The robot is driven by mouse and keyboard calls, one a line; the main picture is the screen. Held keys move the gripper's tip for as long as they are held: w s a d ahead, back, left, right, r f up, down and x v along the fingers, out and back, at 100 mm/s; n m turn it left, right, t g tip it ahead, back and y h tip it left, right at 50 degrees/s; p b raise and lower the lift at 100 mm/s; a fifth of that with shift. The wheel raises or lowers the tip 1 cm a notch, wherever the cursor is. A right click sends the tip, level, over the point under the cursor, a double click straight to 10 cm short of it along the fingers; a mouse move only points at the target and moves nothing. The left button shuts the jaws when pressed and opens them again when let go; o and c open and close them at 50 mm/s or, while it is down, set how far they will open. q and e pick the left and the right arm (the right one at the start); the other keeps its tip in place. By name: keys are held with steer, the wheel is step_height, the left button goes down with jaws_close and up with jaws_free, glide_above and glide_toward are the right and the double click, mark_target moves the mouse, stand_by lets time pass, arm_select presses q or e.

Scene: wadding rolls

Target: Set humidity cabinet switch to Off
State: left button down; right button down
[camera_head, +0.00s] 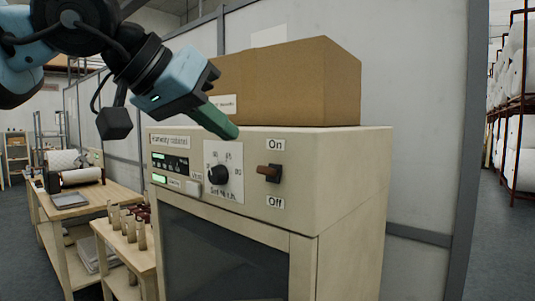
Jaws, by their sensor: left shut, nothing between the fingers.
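The cream humidity cabinet (350,190) stands in front of me, with a dark window below its control panel. Its switch (268,172) has a brown lever on a black plate, between an "On" label (275,144) above and an "Off" label (276,203) below. The lever sticks out toward the left of the picture; I cannot tell clearly which way it is tipped. My left gripper (224,127) is shut and empty, its green fingers pointing down and right near the panel's top edge, up and left of the switch. It does not appear to touch the switch. My right gripper is not in view.
A black dial (218,174) sits left of the switch, beside a small display panel (170,163). A cardboard box (305,85) rests on the cabinet. Wooden tables (95,200) with rolls and bottles stand at left. The floor at right is clear before a red rack (517,110).

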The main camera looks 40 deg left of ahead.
mark_target(267, 171)
arm_select(q)
steer(key=shift+s+d+r+m+y, duration=0.3)
steer(key=shift+s+r+m+y, duration=0.2)
steer(key=shift+s+r+y, duration=0.25)
steer(key=shift+w, duration=0.15)
steer(key=x, duration=1)
steer(key=shift+w+d+r+b, duration=0.1)
steer(key=shift+r+b, duration=0.1)
steer(key=shift+b, duration=0.1)
steer(key=shift+t, duration=0.3)
